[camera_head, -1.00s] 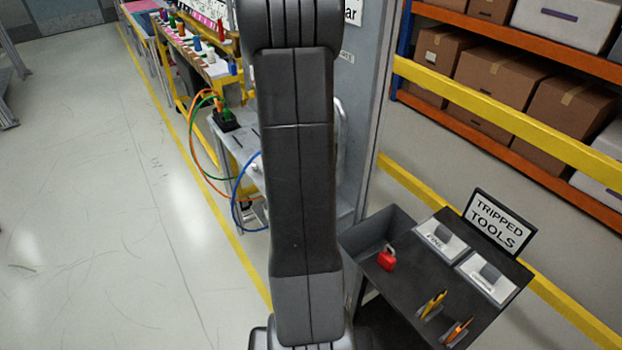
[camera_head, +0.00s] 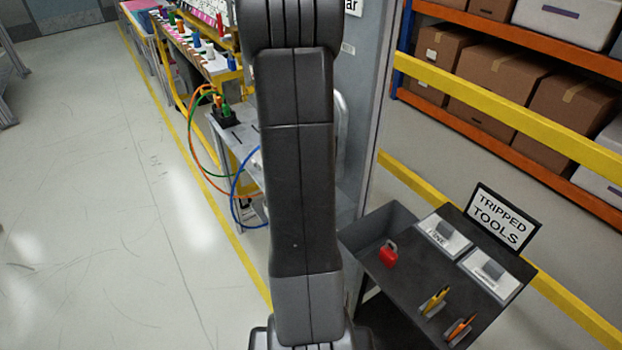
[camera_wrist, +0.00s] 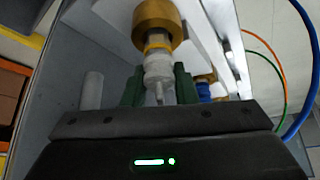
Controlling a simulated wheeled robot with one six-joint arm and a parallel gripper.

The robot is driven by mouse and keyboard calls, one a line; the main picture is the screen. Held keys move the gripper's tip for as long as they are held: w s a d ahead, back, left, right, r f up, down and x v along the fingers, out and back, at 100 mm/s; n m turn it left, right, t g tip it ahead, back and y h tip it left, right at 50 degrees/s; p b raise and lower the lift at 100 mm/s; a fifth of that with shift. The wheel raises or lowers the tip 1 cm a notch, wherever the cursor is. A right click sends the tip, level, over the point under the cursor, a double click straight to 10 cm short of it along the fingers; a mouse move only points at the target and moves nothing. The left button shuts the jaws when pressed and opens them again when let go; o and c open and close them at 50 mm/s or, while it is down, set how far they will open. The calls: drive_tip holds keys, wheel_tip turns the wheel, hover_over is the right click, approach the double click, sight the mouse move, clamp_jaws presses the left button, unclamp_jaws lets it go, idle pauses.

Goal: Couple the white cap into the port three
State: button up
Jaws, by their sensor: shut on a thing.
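In the wrist view, the white cap (camera_wrist: 158,70) sits between the two green fingers of my gripper (camera_wrist: 158,84), which is shut on it. A brass port (camera_wrist: 158,28) lies straight ahead of the cap, with a yellow band (camera_wrist: 157,43) where they meet. The cap's end is at or against the brass; I cannot tell how far in it sits. No port number is readable. In the head view my arm hides the gripper, cap and port.
A second brass fitting with a blue part (camera_wrist: 204,90) is right of my gripper. A white cylinder (camera_wrist: 92,90) stands to its left. Blue (camera_wrist: 305,70), green and orange hoses hang at right. In the head view, a dark cart (camera_head: 400,290) holds a red padlock (camera_head: 388,253).

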drive_tip(key=shift+f+b, duration=0.8)
drive_tip(key=shift+f, duration=0.1)
drive_tip(key=o, duration=1.1)
drive_tip(key=shift+r, duration=0.1)
drive_tip(key=p+v, duration=0.8)
drive_tip(key=v, duration=0.5)
drive_tip(key=shift+s+r, duration=0.2)
drive_tip(key=shift+r, duration=0.05)
